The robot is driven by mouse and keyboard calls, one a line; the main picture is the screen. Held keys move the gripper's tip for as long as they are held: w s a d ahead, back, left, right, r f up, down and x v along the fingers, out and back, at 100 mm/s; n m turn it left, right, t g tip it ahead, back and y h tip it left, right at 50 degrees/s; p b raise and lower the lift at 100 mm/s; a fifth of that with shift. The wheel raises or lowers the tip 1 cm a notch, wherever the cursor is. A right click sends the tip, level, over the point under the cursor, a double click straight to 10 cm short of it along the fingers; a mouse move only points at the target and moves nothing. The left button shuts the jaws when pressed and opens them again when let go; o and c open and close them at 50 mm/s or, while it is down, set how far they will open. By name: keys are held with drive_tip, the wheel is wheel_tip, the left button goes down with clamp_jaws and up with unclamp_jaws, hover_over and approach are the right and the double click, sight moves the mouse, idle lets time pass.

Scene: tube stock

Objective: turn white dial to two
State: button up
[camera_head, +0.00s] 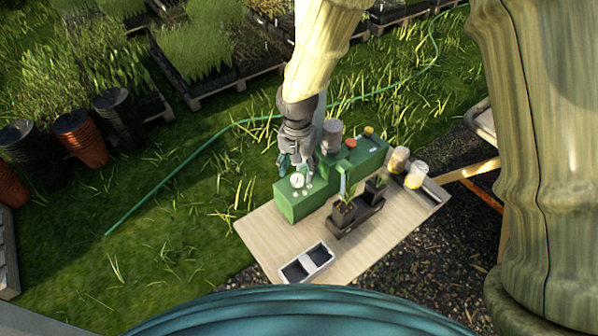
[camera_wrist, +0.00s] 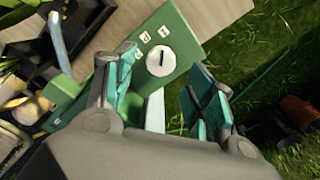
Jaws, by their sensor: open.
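The white dial (camera_wrist: 160,62) is round with a dark pointer mark, on the face of a green box (camera_wrist: 187,35). Small white number tiles (camera_wrist: 146,37) sit beside it; I cannot read them surely. In the head view the dial (camera_head: 297,180) is at the left end of the green box (camera_head: 310,203) on the table. My gripper (camera_wrist: 160,95) is open and empty, its teal finger pads spread to either side below the dial in the wrist view. In the head view my gripper (camera_head: 296,166) is just above and behind the dial. I cannot tell whether it touches anything.
The wooden table (camera_head: 268,240) also holds a grey two-pocket tray (camera_head: 319,254), a dark planter (camera_head: 357,219) and yellow-white jars (camera_head: 415,175). A red button (camera_head: 351,143) is on the box's far end. A green hose (camera_head: 185,160) lies on the grass.

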sight(298, 177)
drive_tip(key=shift+f+p, duration=0.4)
drive_tip(key=shift+f, duration=1.3)
drive_tip(key=shift+c, duration=0.3)
drive_tip(key=c, duration=1)
